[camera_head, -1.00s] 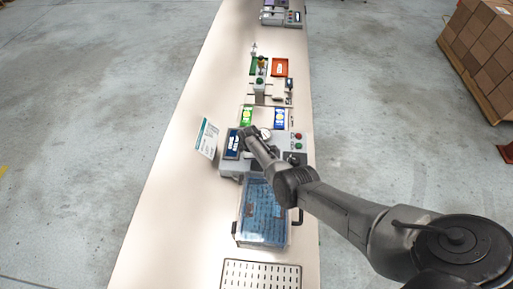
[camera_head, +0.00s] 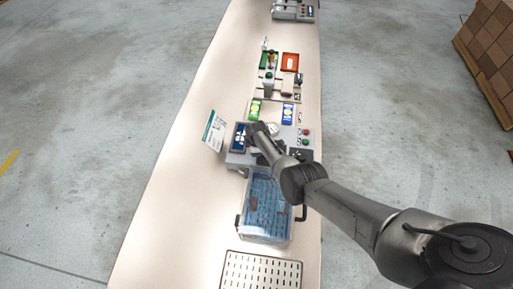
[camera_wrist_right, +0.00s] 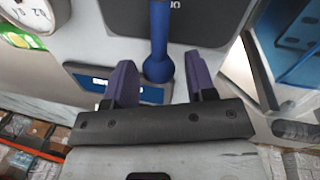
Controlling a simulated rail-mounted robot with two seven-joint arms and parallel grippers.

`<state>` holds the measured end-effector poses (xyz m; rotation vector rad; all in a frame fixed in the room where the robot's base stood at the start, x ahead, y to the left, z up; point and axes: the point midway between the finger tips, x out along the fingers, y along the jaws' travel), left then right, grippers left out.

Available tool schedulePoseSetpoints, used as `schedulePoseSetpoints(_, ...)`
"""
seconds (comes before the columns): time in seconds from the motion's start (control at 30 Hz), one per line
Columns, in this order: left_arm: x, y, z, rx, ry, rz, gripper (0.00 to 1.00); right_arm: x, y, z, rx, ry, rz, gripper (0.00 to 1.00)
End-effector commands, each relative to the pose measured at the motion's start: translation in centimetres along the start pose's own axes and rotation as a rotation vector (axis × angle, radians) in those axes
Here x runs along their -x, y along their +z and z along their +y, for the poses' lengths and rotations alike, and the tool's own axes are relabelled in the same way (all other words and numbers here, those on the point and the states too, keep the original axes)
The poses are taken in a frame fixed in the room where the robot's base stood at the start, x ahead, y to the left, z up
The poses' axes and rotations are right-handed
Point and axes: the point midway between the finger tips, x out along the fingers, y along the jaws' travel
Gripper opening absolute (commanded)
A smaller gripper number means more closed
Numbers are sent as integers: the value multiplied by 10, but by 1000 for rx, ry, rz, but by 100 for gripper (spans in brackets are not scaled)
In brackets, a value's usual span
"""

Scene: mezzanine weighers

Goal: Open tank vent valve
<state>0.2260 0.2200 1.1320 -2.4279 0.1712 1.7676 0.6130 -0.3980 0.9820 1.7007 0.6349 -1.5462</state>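In the right wrist view a blue lever (camera_wrist_right: 159,35) with a rounded blue end lies between the two purple fingers of my right gripper (camera_wrist_right: 160,62). The fingers are apart, with a visible gap on each side of the lever. I take the lever to be the vent valve's handle. In the head view my right gripper (camera_head: 256,130) is over the grey instrument unit (camera_head: 236,159), between its blue display (camera_head: 239,136) and its gauge (camera_head: 273,128). The arm hides the lever there. My left gripper is not in view.
A transparent blue-tinted case (camera_head: 266,205) stands in front of the unit, near a slotted tray (camera_head: 261,272). A tilted sign card (camera_head: 214,131) is at the left. Green and blue cards, an orange tray (camera_head: 290,62) and another device (camera_head: 293,12) are farther back. The table's left side is clear.

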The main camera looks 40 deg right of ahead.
Motion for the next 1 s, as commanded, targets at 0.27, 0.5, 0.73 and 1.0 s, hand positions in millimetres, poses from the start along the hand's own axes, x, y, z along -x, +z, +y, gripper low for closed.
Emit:
schedulePoseSetpoints(0.27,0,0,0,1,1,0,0,-1,1,0,-1,0,-1,57)
schedulePoseSetpoints(0.5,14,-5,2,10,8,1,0,16,1,0,-1,1,-1,57)
schedulePoseSetpoints(0.73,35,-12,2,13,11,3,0,53,1,0,-2,2,-1,57)
schedulePoseSetpoints(1.0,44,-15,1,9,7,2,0,93,1,0,-2,2,-1,57)
